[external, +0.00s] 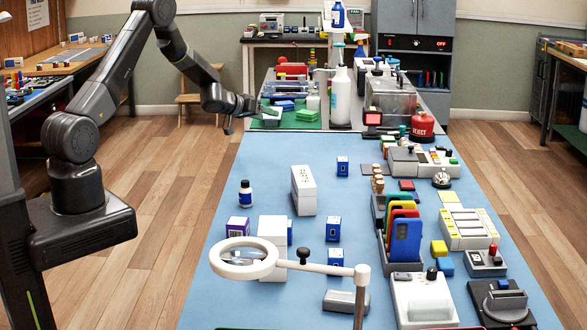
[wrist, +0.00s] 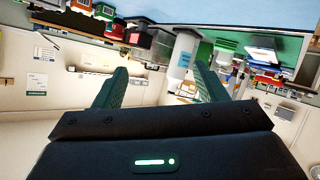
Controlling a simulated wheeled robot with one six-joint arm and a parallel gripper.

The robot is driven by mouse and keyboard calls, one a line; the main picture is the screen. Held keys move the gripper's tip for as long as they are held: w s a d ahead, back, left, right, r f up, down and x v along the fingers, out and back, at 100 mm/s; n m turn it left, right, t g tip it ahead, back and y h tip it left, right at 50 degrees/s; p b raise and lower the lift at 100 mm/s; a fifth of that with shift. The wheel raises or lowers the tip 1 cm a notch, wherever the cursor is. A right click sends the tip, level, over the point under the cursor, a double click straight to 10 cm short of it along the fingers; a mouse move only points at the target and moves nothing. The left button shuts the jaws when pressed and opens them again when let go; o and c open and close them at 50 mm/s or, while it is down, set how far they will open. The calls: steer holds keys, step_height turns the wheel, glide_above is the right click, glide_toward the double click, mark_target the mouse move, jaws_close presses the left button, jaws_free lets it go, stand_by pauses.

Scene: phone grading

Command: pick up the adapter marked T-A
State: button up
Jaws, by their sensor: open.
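I cannot read a T-A mark on anything, so I cannot tell which thing is the adapter. Small blue-and-white boxes stand on the blue table: one at the back (external: 343,166), one in the middle (external: 334,228) and one nearer the front (external: 335,257). A white block with small dark marks on top (external: 304,190) stands left of the middle. My gripper (external: 229,126) is raised near the table's far left corner, well away from these. In the wrist view my gripper (wrist: 158,82) has its two green fingers spread with nothing between them.
A ring magnifier (external: 245,258) on a post overhangs the front. A rack of coloured phones (external: 405,240), grey devices (external: 465,228) and a red can (external: 422,126) fill the right side. A white bottle (external: 341,98) stands at the back. The table's left strip is mostly clear.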

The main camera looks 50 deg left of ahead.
steer(key=w+n+g+y+b, duration=0.1)
steer(key=w+n+y, duration=0.2)
steer(key=w+n, duration=0.3)
steer(key=n+g+h+b, duration=0.4)
steer(key=n+g, duration=0.5)
steer(key=n, duration=1)
glide_toward(340, 159)
steer(key=shift+h, duration=0.3)
steer(key=p+x, duration=0.1)
steer(key=x, duration=0.4)
steer(key=shift+w+a+f+p, duration=0.1)
steer(key=shift+w+f+p, duration=0.2)
steer(key=shift+w+p, duration=0.1)
steer(key=shift+s+p+x, duration=0.2)
steer(key=shift+p+x, duration=0.65)
steer(key=shift+x, duration=1.75)
steer(key=shift+a, duration=0.1)
steer(key=c, duration=1.1)
